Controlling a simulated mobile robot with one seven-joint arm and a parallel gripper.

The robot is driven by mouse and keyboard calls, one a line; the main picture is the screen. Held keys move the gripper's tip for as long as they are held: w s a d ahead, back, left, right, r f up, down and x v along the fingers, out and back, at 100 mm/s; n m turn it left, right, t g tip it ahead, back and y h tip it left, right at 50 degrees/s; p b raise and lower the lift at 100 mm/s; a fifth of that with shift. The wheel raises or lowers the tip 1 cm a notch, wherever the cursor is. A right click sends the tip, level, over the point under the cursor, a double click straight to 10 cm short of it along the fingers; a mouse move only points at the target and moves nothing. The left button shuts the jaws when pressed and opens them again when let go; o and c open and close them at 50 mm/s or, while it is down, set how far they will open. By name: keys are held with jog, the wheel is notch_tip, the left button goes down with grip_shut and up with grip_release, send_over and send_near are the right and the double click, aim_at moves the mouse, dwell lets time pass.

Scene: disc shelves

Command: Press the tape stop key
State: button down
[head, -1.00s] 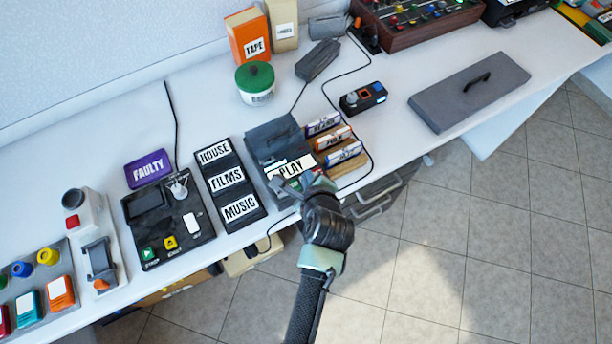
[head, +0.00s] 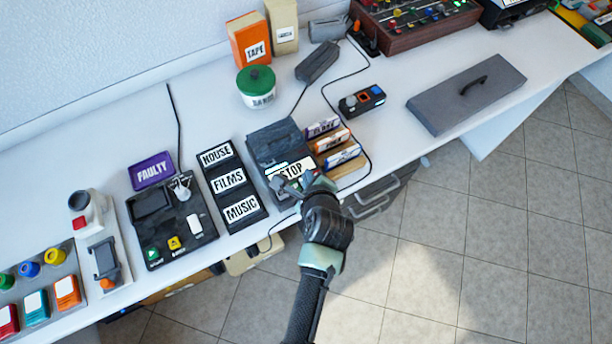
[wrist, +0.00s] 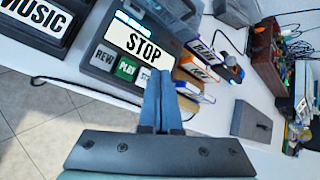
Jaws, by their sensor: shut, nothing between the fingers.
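The dark grey tape player (head: 273,140) stands near the table's front edge, and its white sign reads STOP in both views. In the wrist view, the row on the tape player (wrist: 112,50) has a grey REW key (wrist: 104,56), a green PLAY key (wrist: 127,68) and a pale key marked ST (wrist: 144,76), the rest of it hidden behind my fingers. My gripper (wrist: 158,76) is shut and empty, its blue-grey fingertips over this pale key. I cannot tell whether they touch it. In the head view my gripper (head: 284,186) is at the player's front edge.
Labelled cases (head: 335,141) stand close right of the player. A black HOUSE, FILMS, MUSIC rack (head: 233,181) is at its left. A cable runs behind the cases.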

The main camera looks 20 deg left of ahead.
notch_tip(320, 180, up, 5)
jog(key=p, duration=0.5)
jog(key=shift+p, duration=0.4)
dwell(0.6)
